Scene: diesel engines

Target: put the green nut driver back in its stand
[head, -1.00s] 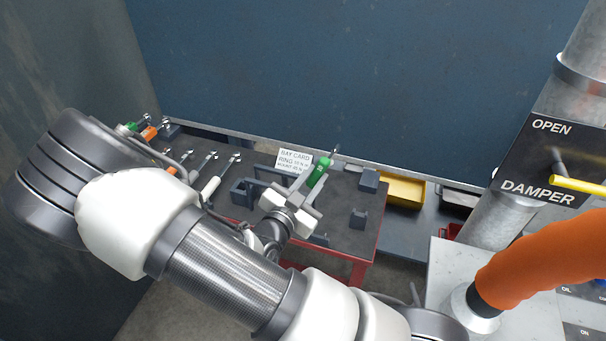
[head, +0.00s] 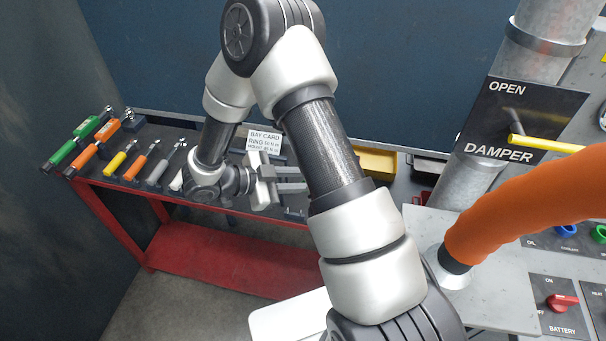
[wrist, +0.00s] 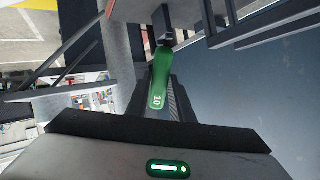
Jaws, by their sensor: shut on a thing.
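The green nut driver shows in the wrist view (wrist: 160,82), its handle marked 10 lying between the fingers of my gripper (wrist: 155,72). The gripper is shut on it. In the head view my gripper (head: 288,180) points right above the tool cart, with its fingers level. The driver is not visible there; my forearm covers the area beyond the fingertips. I cannot make out the stand for certain; my arm hides much of the cart top.
A bay card (head: 264,141) stands behind my gripper. A yellow bin (head: 376,163) is behind right. An orange hose (head: 520,203) and damper panel (head: 525,120) are at right.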

